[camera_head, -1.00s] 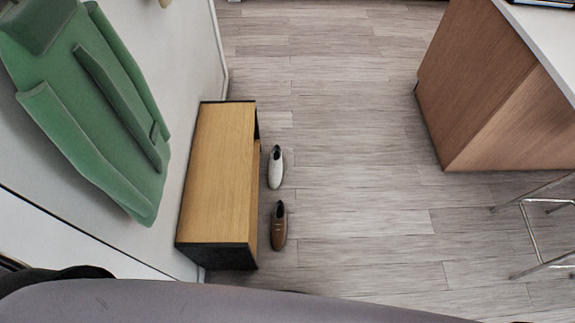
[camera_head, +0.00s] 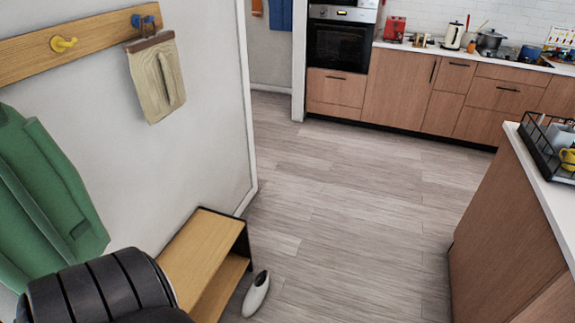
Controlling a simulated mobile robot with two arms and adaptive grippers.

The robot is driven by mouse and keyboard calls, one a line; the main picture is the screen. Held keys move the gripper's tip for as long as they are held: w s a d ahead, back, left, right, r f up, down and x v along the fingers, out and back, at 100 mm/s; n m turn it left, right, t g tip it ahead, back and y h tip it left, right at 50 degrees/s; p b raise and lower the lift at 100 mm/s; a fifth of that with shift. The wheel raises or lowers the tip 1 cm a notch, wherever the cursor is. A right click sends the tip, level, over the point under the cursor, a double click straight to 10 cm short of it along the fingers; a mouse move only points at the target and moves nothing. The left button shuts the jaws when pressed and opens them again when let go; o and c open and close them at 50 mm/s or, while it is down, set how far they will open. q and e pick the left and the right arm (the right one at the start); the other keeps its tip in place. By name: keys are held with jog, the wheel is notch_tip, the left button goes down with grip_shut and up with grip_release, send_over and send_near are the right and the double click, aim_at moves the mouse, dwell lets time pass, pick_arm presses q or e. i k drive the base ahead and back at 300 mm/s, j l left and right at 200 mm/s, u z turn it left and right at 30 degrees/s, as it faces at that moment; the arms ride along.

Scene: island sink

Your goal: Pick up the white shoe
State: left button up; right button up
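The white shoe (camera_head: 256,293) lies on the wooden floor at the lower middle of the head view, just right of the low shoe bench (camera_head: 204,250). A dark opening shows at its heel or collar end. A black ribbed part of my arm fills the lower left of the view and hides part of the bench. No fingertips of either gripper are in view.
The kitchen island (camera_head: 520,220) stands at the right, with cabinets and an oven (camera_head: 338,43) at the back. The floor between (camera_head: 350,230) is clear.

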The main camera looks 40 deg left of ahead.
aim_at(253, 299)
jog(key=i+u, duration=0.4)
jog(key=i+l+u, duration=0.2)
jog(key=i+u, duration=0.2)
jog(key=i+l+u, duration=0.3)
jog(key=i+u, duration=0.15)
jog(key=i, duration=0.1)
